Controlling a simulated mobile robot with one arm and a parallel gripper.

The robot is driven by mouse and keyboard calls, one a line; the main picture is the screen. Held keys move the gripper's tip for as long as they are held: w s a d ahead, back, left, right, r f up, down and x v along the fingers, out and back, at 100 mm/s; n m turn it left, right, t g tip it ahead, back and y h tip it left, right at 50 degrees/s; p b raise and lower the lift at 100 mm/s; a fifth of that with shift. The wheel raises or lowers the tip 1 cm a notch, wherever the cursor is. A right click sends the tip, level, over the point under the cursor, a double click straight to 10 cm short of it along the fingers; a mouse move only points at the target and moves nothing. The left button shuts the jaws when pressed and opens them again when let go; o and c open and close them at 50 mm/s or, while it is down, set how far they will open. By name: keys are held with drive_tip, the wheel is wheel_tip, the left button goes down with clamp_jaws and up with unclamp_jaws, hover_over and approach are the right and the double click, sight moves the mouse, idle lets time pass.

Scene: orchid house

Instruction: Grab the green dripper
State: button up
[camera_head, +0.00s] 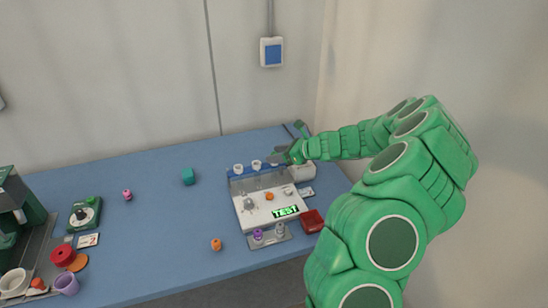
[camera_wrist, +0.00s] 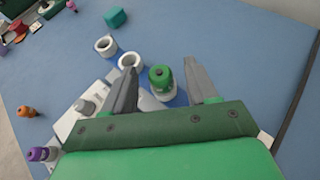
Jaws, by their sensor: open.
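The green dripper (camera_wrist: 161,76) stands in a socket of the white and blue rack in the wrist view. My gripper (camera_wrist: 160,70) is open, with one dark finger on each side of the dripper. Gaps show between the dripper and both fingers. In the head view my gripper (camera_head: 289,153) is at the back right end of the rack (camera_head: 247,215), and I cannot make out the green dripper there.
Two empty white rings (camera_wrist: 117,52) sit beside the green dripper. A purple dripper (camera_head: 258,235) and an orange piece (camera_head: 216,244) are at the front. A teal block (camera_head: 188,176) lies behind left, and a red box (camera_head: 312,221) at right. The blue table's middle is mostly clear.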

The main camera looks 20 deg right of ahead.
clamp_jaws()
